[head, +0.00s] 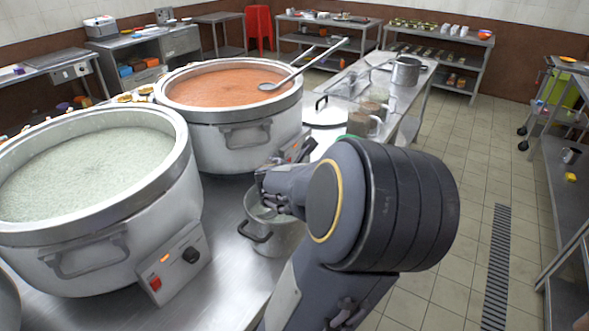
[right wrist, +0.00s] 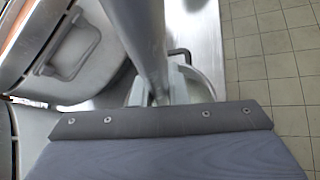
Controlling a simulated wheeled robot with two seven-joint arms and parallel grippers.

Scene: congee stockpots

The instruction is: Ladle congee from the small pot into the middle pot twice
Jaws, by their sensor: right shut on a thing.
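My right gripper (head: 268,186) is over the small steel pot (head: 253,212), at the front edge of the counter. In the right wrist view, a thick grey ladle handle (right wrist: 146,42) runs down towards the small pot (right wrist: 201,84); my right gripper is shut on it. The ladle's bowl is hidden. A large pot (head: 120,243) of pale green-white congee stands at the left. A large pot (head: 228,141) of orange congee stands behind it, and another ladle (head: 300,72) rests across its rim with its bowl at the surface. My left gripper is not in view.
A lidded pot (head: 324,112), glass containers and a small steel pot (head: 407,71) stand farther along the counter. A control box (head: 176,264) juts from the green-white pot's front. Tiled floor (head: 470,200) lies open at the right, with shelves beyond.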

